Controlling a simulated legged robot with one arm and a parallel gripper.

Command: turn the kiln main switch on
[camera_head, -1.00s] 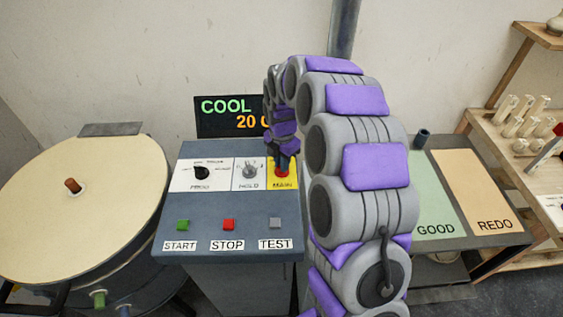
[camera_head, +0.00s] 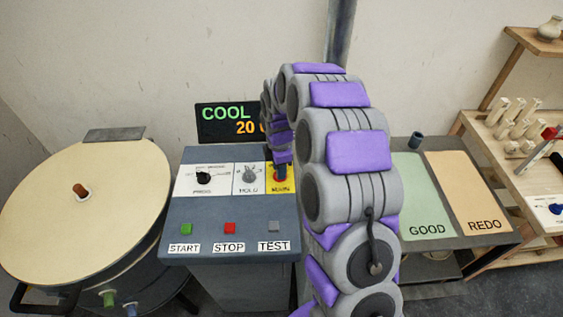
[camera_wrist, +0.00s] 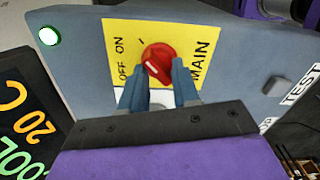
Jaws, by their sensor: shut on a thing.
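The kiln main switch is a red round knob (camera_wrist: 158,60) on a yellow plate (camera_wrist: 118,32) marked OFF, ON and MAIN. A short white line shows on the knob; I cannot tell for sure which label it points to. In the head view the knob (camera_head: 281,177) sits at the right end of the control panel, partly hidden by my arm. My gripper (camera_wrist: 160,76) is shut on the knob, with one blue-grey finger at each side. In the head view my gripper (camera_head: 281,170) reaches down onto it.
The grey control box (camera_head: 200,217) also carries a PROG dial (camera_head: 203,177), a HOLD switch (camera_head: 249,175) and START, STOP and TEST buttons. A display (camera_head: 228,118) reads COOL 20 C. A green lamp (camera_wrist: 48,36) glows near the yellow plate. A round kiln (camera_head: 80,215) stands left.

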